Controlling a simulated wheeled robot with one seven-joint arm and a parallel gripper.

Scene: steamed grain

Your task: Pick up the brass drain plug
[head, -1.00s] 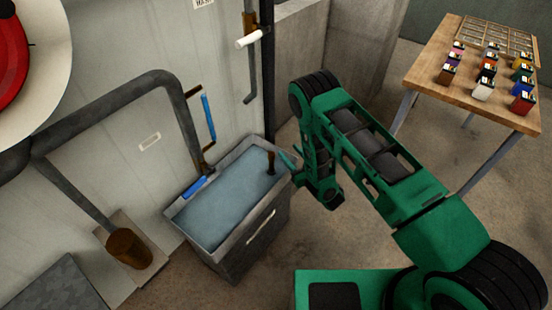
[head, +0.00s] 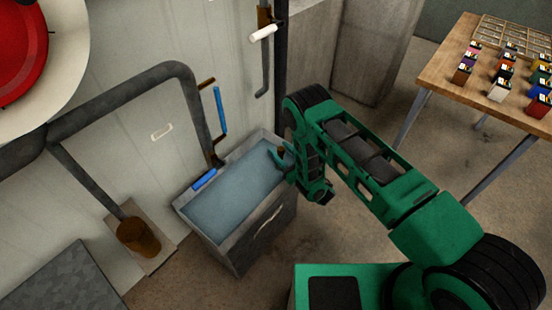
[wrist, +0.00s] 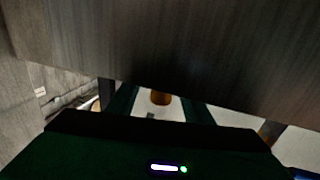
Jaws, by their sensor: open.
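The brass drain plug (head: 281,152) shows as a small brown upright piece at the far right end of the water-filled basin (head: 268,228). My gripper (head: 280,157) is at that end of the basin, with its green fingers right by the plug and partly covering it. In the wrist view, a brass-coloured round piece, which looks like the plug (wrist: 160,97), shows between my two open fingers (wrist: 160,105). I cannot tell whether either finger touches it. The plug's lower part is hidden.
A grey surface (wrist: 170,45) fills the upper wrist view, close to the camera. Pipes and a blue-handled lever (head: 220,110) are on the wall behind the basin. A brown cup-like pot (head: 138,238) stands left. A wooden table (head: 455,75) with small coloured boxes is at right.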

